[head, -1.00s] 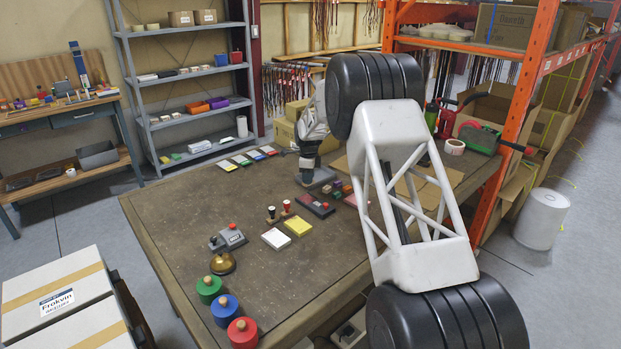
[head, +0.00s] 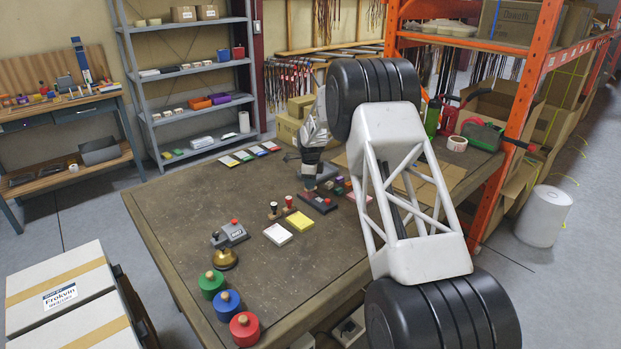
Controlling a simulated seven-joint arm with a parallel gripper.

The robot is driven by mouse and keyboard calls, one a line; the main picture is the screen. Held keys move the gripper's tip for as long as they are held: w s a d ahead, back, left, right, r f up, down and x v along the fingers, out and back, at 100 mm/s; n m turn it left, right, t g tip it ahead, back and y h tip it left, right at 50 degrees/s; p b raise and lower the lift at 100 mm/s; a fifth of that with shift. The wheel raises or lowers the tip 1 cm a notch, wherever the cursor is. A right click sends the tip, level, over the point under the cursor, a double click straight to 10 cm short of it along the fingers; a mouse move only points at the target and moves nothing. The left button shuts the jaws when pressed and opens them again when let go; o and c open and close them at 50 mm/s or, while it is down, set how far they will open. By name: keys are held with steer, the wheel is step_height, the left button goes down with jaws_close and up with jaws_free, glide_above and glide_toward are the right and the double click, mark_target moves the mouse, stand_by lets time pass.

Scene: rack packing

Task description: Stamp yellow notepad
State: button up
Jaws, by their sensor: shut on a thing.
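The yellow notepad (head: 299,221) lies flat in the middle of the table, just behind a white pad (head: 278,235). Two small stamps with round handles, one dark (head: 273,208) and one red-based (head: 289,203), stand behind the pads. A dark tray with red parts (head: 318,203) lies to the right of the stamps. My gripper (head: 308,187) points down just behind this tray, behind and to the right of the yellow notepad and apart from it. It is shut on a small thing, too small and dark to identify.
A grey device with a red button (head: 230,234) and a brass bell (head: 223,259) stand at left. Green (head: 211,284), blue (head: 227,303) and red (head: 245,328) round pieces line the front left edge. Several cards (head: 243,156) lie at the back. The table's left middle is clear.

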steer(key=shift+f, duration=0.8)
steer(key=shift+f, duration=0.65)
stand_by(2.3)
steer(key=shift+r, duration=3.6)
steer(key=shift+s+a, duration=0.2)
steer(key=shift+s, duration=0.6)
steer(key=s+a, duration=0.1)
steer(key=s, duration=1.4)
steer(key=shift+a+r, duration=0.2)
steer(key=shift+a, duration=0.1)
steer(key=shift+f, duration=0.15)
